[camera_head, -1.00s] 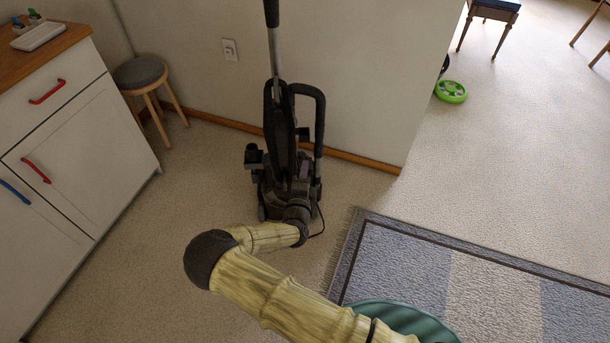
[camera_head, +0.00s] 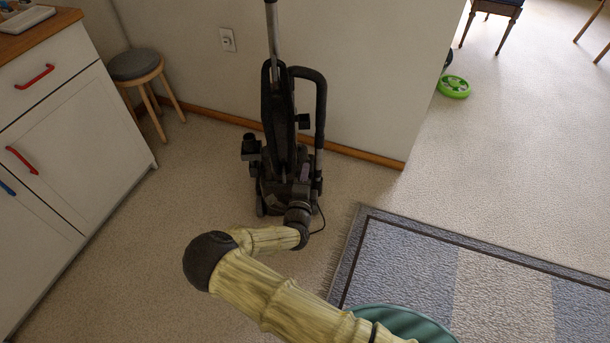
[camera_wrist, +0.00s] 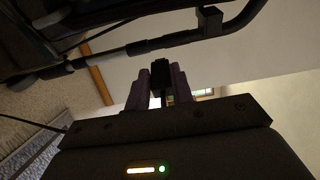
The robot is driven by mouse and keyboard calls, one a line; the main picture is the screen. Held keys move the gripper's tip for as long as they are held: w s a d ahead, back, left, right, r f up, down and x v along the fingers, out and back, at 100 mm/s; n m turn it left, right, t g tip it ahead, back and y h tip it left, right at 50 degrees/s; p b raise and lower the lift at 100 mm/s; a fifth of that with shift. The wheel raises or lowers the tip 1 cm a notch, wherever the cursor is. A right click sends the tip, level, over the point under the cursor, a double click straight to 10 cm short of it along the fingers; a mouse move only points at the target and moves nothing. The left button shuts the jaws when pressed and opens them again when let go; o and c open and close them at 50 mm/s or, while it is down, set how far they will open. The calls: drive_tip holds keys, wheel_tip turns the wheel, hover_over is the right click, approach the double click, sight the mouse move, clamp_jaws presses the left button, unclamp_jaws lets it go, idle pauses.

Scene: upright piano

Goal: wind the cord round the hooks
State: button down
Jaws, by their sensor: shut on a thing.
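A dark upright vacuum cleaner (camera_head: 278,125) stands by the wall in the head view. A small block like a hook (camera_head: 303,121) juts from its right side; it also shows on the handle tube in the wrist view (camera_wrist: 210,20). A thin black cord (camera_head: 321,216) loops at the right of the vacuum's base and runs at the left of the wrist view (camera_wrist: 25,119). My gripper (camera_wrist: 158,88) is shut on a small dark piece, seemingly the cord's end (camera_wrist: 161,70). In the head view my wrist hides part of the vacuum's base.
A white cabinet (camera_head: 75,150) stands at left, with a round stool (camera_head: 136,66) behind it. The wall (camera_head: 370,90) is close behind the vacuum. A fringed rug (camera_head: 400,265) lies at lower right. Carpet between cabinet and vacuum is clear.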

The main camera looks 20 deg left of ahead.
wheel_tip(320, 180, down, 23)
drive_tip(key=b, duration=2.5)
drive_tip(key=s+a, duration=0.3)
drive_tip(key=a, duration=0.5)
drive_tip(key=s+a, duration=0.3)
drive_tip(key=a, duration=0.5)
drive_tip(key=shift+r+b, duration=0.4)
drive_tip(key=shift+r, duration=0.05)
drive_tip(key=w+d+r+m+h+p, duration=0.1)
drive_tip(key=w+d+r+p, duration=0.25)
drive_tip(key=d, duration=0.45)
drive_tip(key=w+d+r+m+h+p, duration=0.1)
drive_tip(key=w+d+r+h+p, duration=0.15)
drive_tip(key=d+r+p, duration=0.4)
drive_tip(key=w+d+r+h+p, duration=0.1)
drive_tip(key=w+d+r, duration=0.25)
drive_tip(key=d, duration=0.55)
drive_tip(key=s+d+r+m+h+p, duration=0.1)
drive_tip(key=d+r+p, duration=0.5)
drive_tip(key=d, duration=0.7)
drive_tip(key=s+d+r+m+h+p, duration=0.1)
drive_tip(key=d+r+p, duration=0.5)
drive_tip(key=d, duration=0.7)
drive_tip(key=shift+s+r+m+g+h, duration=0.35)
drive_tip(key=shift+r+m+h, duration=0.25)
drive_tip(key=shift+h, duration=0.15)
